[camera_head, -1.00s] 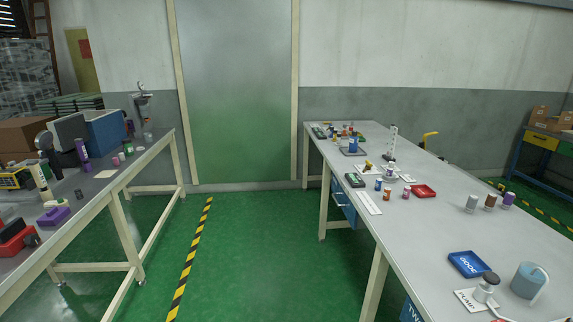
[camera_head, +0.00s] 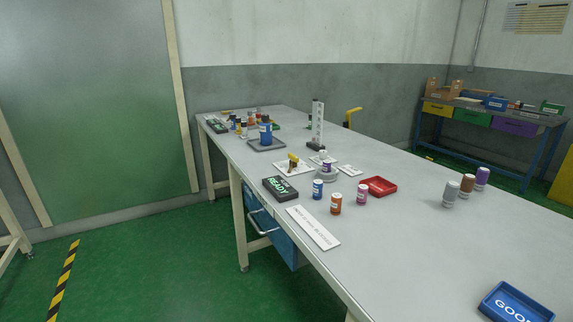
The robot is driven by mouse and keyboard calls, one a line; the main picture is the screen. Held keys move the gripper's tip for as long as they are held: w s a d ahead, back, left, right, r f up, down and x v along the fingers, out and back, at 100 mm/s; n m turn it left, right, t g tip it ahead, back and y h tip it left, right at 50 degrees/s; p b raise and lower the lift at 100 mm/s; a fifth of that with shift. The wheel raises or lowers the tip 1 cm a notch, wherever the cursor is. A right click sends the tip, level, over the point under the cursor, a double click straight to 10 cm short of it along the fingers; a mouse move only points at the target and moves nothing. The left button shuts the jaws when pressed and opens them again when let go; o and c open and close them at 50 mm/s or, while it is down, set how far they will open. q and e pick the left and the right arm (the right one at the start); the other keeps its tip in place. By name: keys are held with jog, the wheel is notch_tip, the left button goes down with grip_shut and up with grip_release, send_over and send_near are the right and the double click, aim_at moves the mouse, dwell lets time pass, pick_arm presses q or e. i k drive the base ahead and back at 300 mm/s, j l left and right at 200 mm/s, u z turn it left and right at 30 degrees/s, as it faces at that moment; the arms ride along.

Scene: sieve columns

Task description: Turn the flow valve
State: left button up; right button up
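A small fitting with a yellow handle (camera_head: 293,158) stands on a white plate (camera_head: 283,171) on the long grey table (camera_head: 400,225). It looks like the flow valve, but it is too small to be sure. A black box with a lit green READY display (camera_head: 280,189) sits at the table's near edge, just in front of the plate. A white stand with a purple-banded vial (camera_head: 327,169) is right of the fitting. Neither of my grippers is in view.
Blue, orange and pink-purple vials (camera_head: 335,204) stand near a long white label strip (camera_head: 313,228). A red tray (camera_head: 379,186) and a blue GOOD tray (camera_head: 516,303) lie on the table. A blue drawer unit (camera_head: 268,232) hangs underneath. Green floor left of the table is clear.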

aim_at(292, 156)
jog(key=i+j+z, duration=0.6)
jog(key=j+z, duration=0.35)
jog(key=i+j+z, duration=0.3)
jog(key=j, duration=0.25)
jog(key=j+z, duration=0.6)
jog(key=j, duration=0.3)
